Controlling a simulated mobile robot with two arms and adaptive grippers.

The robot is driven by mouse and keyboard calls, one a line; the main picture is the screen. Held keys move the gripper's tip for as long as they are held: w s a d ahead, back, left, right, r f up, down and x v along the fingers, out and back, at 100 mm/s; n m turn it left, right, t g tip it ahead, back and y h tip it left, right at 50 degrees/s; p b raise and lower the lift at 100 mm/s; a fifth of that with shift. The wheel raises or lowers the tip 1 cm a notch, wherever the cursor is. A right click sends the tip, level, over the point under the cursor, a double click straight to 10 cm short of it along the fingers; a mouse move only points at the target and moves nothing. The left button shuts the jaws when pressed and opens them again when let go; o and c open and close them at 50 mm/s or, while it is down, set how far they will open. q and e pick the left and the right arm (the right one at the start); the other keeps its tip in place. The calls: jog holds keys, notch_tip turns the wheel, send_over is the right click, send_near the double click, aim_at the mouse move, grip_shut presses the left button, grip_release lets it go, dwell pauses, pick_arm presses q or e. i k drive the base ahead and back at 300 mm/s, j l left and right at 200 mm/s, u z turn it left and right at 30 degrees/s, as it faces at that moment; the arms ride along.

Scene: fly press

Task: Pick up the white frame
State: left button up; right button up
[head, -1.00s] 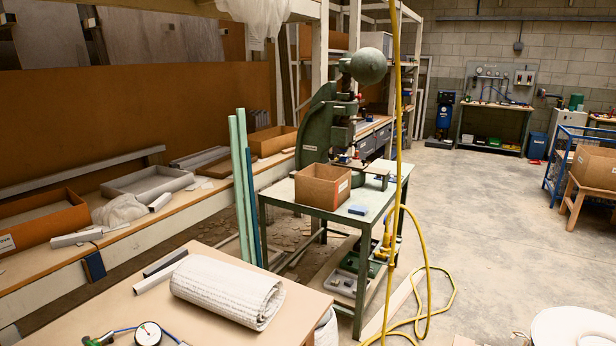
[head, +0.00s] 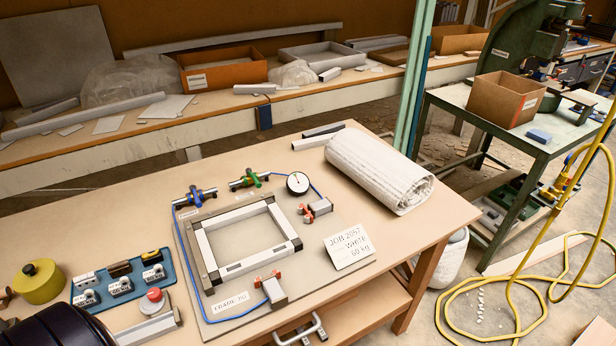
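The white frame (head: 247,237) lies flat on a grey board (head: 321,273) on the workbench, in the lower middle of the head view. It is a rectangle of white bars with dark corner pieces, set against grey rails at its left and far sides. Small clamps with orange-red parts (head: 306,211) stand at its right and near sides; I cannot tell whether they touch it. A label reading "FRAME 2U" or similar (head: 230,303) lies by its near left corner. Neither of my grippers is in view.
A rolled white blanket (head: 379,170) lies at the bench's far right. A gauge (head: 298,183), blue hose and a card reading "JOB 2057 WHITE 60 kg" (head: 349,247) surround the frame. A yellow hose (head: 541,301) loops on the floor.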

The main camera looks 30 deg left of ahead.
aim_at(228, 273)
jog(key=u, duration=1.45)
